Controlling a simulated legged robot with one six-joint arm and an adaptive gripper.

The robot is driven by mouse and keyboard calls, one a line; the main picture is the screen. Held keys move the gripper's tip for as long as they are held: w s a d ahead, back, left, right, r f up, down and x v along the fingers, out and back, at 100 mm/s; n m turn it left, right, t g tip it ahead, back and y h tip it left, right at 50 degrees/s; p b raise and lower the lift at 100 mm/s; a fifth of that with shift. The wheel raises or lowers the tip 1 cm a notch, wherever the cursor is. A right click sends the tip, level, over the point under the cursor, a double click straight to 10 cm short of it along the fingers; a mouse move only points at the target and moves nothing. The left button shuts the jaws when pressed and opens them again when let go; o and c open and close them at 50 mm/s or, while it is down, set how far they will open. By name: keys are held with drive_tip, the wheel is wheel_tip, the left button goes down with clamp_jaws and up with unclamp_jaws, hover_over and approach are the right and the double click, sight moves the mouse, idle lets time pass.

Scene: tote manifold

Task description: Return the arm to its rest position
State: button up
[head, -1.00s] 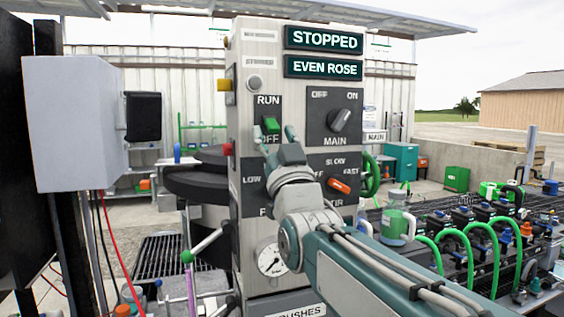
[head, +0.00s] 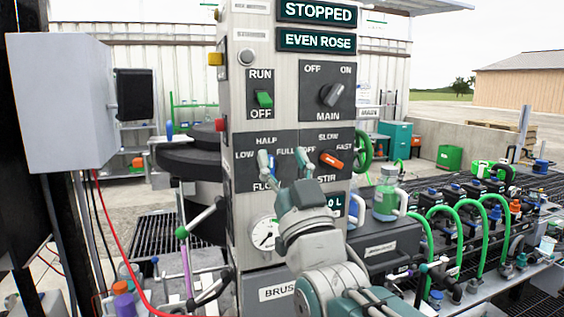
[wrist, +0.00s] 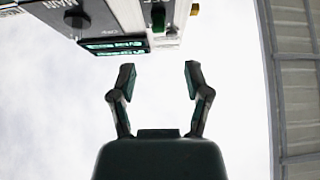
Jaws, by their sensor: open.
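My gripper (head: 285,162) is open and empty in the head view, with its fingers pointing up in front of the lower part of the control panel (head: 285,100). Its fingers overlap the flow dial in the picture and partly hide it. In the wrist view my gripper (wrist: 158,82) shows two spread fingers against the pale sky, with nothing between them. The panel (wrist: 125,20) also appears at the top of the wrist view, upside down. My arm reaches up from the bottom of the head view.
A grey box (head: 65,100) hangs at left. A bottle (head: 386,197) and several green hoses (head: 452,222) stand at right.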

drive_tip(key=s+d+f+m+g+h, duration=0.1)
drive_tip(key=d+f+g+h, duration=0.3)
drive_tip(key=f, duration=0.5)
drive_tip(key=s+d+f+m+g+h, duration=0.1)
drive_tip(key=d+f+g, duration=0.2)
drive_tip(key=f+g, duration=0.45)
drive_tip(key=s+d+f+g+h, duration=0.1)
drive_tip(key=s+d+f+g, duration=0.1)
drive_tip(key=s+f, duration=0.5)
drive_tip(key=s+d+f+m+g+h, duration=0.1)
drive_tip(key=s+d+f+g, duration=0.2)
drive_tip(key=s+f+g, duration=0.2)
wheel_tip(320, 180, down, 4)
drive_tip(key=shift+s+f, duration=0.15)
drive_tip(key=shift+s, duration=1.1)
